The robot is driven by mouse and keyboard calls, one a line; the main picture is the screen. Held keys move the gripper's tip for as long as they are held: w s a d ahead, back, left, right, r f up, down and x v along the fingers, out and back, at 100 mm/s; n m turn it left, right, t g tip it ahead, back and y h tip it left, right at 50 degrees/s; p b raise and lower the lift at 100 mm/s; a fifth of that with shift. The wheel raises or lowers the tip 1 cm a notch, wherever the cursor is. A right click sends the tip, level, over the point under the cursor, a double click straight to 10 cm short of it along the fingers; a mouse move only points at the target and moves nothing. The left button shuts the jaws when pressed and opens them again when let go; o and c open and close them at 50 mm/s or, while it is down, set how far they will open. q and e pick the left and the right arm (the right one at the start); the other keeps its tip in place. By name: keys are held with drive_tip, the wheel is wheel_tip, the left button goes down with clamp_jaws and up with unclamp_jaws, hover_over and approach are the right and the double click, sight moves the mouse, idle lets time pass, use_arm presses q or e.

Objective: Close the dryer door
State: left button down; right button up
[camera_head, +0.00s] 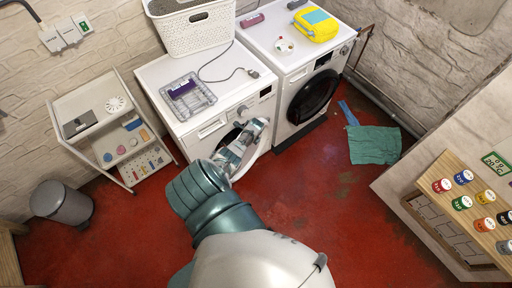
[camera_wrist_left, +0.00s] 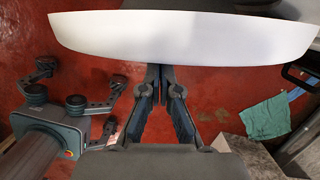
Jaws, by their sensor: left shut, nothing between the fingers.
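The dryer is a white front-loader (camera_head: 300,65) with a round dark door (camera_head: 314,97) that looks shut. The white machine on the left (camera_head: 205,118) has its door (camera_head: 262,143) swung open, its rim beside my arm in the head view. In the left wrist view a white curved door edge (camera_wrist_left: 185,36) spans the top. My left gripper (camera_wrist_left: 160,72) is shut and empty, its tips at this edge; contact is unclear. My right gripper (camera_wrist_left: 72,88) is open and empty at the left of the wrist view. My arm hides part of the opening.
A white basket (camera_head: 190,30) and a wire tray (camera_head: 187,98) are on the left machine. A yellow pack (camera_head: 316,26) lies on the right one. A white cart (camera_head: 112,130) and grey bin (camera_head: 62,203) stand left. A green cloth (camera_head: 374,145) lies on the red floor.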

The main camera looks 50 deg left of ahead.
use_arm(q)
drive_tip(key=a, duration=0.1)
drive_tip(key=s+a, duration=0.1)
drive_tip(key=a, duration=0.1)
drive_tip(key=shift+s+a+m, duration=0.2)
drive_tip(key=shift+m, duration=0.1)
drive_tip(key=shift+s+a+f, duration=0.1)
drive_tip(key=shift+s+a, duration=0.05)
drive_tip(key=shift+a, duration=0.55)
drive_tip(key=shift+d, duration=0.15)
